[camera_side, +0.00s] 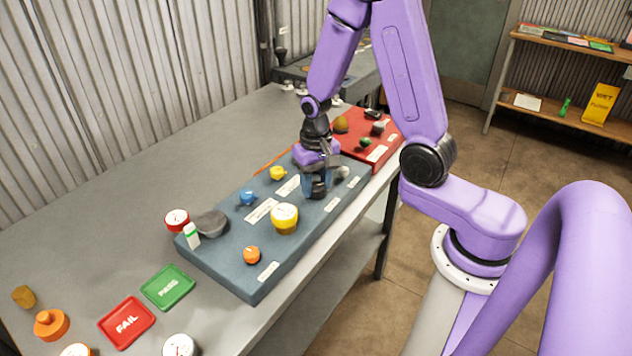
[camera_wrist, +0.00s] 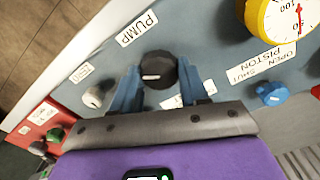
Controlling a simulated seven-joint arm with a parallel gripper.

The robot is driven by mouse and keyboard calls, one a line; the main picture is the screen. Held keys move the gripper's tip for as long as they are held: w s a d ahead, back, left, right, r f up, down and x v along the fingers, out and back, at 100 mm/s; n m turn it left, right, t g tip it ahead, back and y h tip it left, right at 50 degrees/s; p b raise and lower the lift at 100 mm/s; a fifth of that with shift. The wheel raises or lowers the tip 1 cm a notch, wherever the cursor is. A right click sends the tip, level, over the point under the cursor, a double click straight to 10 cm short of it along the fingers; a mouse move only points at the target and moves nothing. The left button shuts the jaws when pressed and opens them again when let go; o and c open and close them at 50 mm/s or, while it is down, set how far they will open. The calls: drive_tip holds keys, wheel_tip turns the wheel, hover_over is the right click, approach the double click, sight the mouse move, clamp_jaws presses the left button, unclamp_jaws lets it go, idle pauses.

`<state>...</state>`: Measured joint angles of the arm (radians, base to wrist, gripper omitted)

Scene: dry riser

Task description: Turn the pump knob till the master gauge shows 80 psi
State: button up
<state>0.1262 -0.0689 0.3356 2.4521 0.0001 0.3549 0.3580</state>
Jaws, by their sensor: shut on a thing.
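The black pump knob (camera_wrist: 158,70) stands on the blue-grey panel (camera_side: 222,268), beside a label reading PUMP (camera_wrist: 137,28). My gripper (camera_wrist: 158,78) has its blue fingers on either side of the knob and is shut on it. A pale mark shows on the knob's top. In the side view, my gripper (camera_side: 318,184) is low over the panel's far part and partly hides the knob. A yellow gauge (camera_side: 284,217) sits mid-panel; it also shows cut off in the wrist view (camera_wrist: 275,20), with a red needle and a 100 mark. Its reading and any master label are unclear.
A blue knob (camera_wrist: 271,94) is near the PISTON label; yellow (camera_side: 278,173) and orange (camera_side: 252,255) knobs share the panel. A small pale knob (camera_wrist: 95,97) is close to one finger. A red panel (camera_side: 385,148) lies beyond. Green PASS (camera_side: 168,287) and red FAIL (camera_side: 126,321) trays lie nearer.

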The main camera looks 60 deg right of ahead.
sight(316, 185)
drive_tip(key=m, duration=0.5)
drive_tip(key=shift+m, duration=2.5)
drive_tip(key=o, duration=1.1)
drive_tip(key=shift+c, duration=0.2)
drive_tip(key=shift+r, duration=0.1)
wheel_tip(316, 185, up, 17)
drive_tip(key=shift+r, duration=0.15)
